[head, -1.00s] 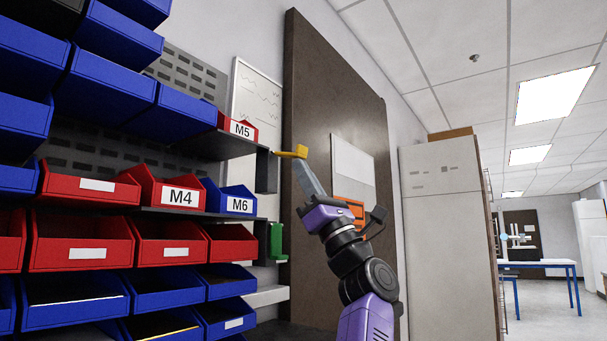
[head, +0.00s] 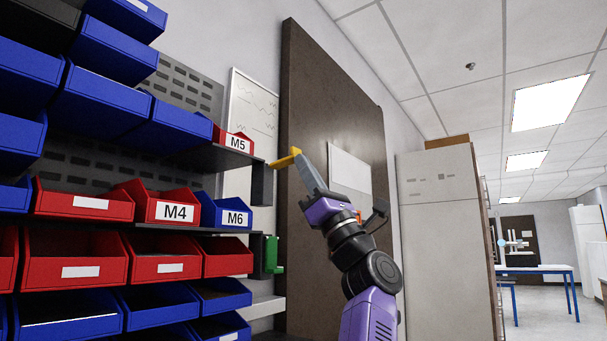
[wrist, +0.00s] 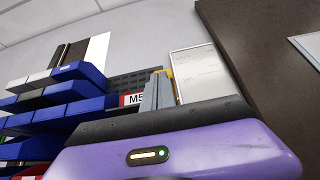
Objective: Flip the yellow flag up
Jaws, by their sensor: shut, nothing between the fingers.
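The yellow flag (head: 283,161) sticks out from the end of the upper shelf, beside the red M5 bin (head: 233,142). It tilts slightly, with its outer end higher. My gripper (head: 298,158) is shut and empty, with its fingertips at the flag's outer end. The finger tips overlap the flag in the head view, and contact looks likely but cannot be confirmed. In the wrist view, a sliver of the yellow flag (wrist: 170,74) shows just behind the grey fingers (wrist: 157,80), which hide the rest.
Red and blue bins fill the left. A brown board (head: 325,100) stands behind my arm, with a grey cabinet (head: 440,200) to the right.

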